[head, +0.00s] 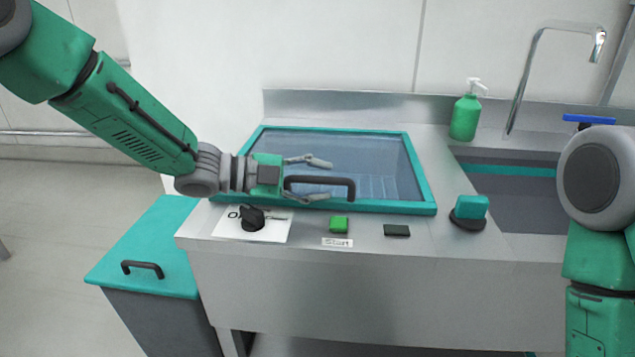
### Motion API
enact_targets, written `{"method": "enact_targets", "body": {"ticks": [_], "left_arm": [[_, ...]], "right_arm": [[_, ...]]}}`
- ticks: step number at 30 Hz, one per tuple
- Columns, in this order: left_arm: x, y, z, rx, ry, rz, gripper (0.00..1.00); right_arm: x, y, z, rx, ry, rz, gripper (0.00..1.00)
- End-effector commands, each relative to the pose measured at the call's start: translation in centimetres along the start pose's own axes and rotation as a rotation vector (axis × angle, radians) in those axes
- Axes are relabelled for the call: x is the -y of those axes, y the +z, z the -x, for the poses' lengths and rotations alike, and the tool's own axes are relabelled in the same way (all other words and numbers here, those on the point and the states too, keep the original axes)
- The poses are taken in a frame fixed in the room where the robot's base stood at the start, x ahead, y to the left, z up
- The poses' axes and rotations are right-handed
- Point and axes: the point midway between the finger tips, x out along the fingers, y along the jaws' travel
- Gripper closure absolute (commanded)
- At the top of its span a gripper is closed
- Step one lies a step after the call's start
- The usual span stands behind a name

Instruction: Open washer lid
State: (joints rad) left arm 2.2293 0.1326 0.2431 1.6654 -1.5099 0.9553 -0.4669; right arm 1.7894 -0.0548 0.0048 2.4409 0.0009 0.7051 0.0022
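The washer lid (405,208) is a glass panel in a teal frame, set in the steel counter's top. It lies flat and looks closed. A dark bar handle (338,181) stands at its front edge. My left gripper (323,179) reaches in from the left, level with the handle. Its two fingers are spread, one beyond the handle and one on the near side. I cannot tell whether either finger touches it. My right arm (598,270) shows at the right edge; its gripper is out of view.
On the counter front are a black dial (252,219), a green button (339,224), a dark button (397,231) and a teal knob (470,208). A sink (520,200), faucet (520,85) and green soap bottle (465,118) are at right. A teal-topped bin (150,245) stands left.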

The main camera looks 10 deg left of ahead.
Motion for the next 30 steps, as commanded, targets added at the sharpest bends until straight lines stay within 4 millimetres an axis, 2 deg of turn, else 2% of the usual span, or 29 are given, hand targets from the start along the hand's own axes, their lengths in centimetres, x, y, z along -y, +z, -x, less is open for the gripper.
{"method": "enact_targets", "body": {"ticks": [10,11,13,14,23,30], "left_arm": [[-0.1,0.6,0.5,-0.004,-0.009,0.006,0.66],[-0.1,0.6,0.5,-0.004,-0.009,0.006,0.73],[-0.1,0.5,0.4,-0.003,-0.008,0.005,0.97],[-0.1,0.5,0.3,-0.003,-0.008,0.004,1.0],[0.2,0.0,0.1,-0.002,-0.001,0.008,1.0],[2.6,-1.2,0.4,-0.008,0.017,0.051,1.0]], "right_arm": [[0.0,0.0,-0.1,0.0,0.0,0.0,0.6],[0.0,0.0,-0.1,0.0,0.0,0.0,0.6],[0.0,0.0,-0.1,0.0,0.0,0.0,0.6],[0.0,0.0,0.0,0.0,0.0,0.0,0.6],[0.0,0.0,0.4,0.0,0.0,0.0,0.6],[0.0,-0.2,3.3,0.0,0.0,0.0,0.6]]}}
